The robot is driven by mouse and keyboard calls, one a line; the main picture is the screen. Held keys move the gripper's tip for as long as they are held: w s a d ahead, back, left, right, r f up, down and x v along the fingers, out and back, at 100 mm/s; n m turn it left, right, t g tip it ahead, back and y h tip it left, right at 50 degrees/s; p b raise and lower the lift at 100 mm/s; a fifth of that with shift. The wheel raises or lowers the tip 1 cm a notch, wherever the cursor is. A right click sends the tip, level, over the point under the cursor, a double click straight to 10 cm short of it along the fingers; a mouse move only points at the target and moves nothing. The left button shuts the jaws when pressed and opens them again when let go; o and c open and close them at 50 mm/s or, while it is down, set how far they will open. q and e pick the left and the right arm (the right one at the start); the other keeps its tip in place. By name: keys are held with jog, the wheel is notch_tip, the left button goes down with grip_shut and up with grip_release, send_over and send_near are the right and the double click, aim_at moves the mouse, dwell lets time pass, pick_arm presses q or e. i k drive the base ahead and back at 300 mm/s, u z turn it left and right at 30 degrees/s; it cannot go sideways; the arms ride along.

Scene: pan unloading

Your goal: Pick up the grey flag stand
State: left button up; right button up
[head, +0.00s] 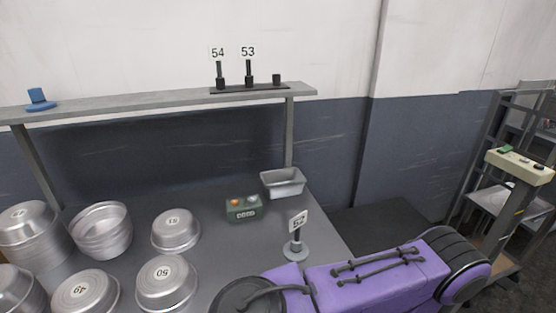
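The grey flag stand (295,250) stands upright on the dark table, near its right edge. It has a round grey base, a short post and a white number card that is turned at an angle; the number is hard to read. A purple arm link of mine crosses the lower right of the head view, just in front of the stand in the picture. Neither of my grippers is in view. I see nothing holding the stand.
A green button box (243,208) and a metal loaf pan (283,183) sit behind the stand. Several round metal pans (175,230) fill the table's left. A raised shelf (150,100) holds a blue stand (39,98) and a black rack (249,88) with cards 54 and 53.

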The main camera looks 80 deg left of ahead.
aim_at(293, 251)
jog(key=u, duration=1.9)
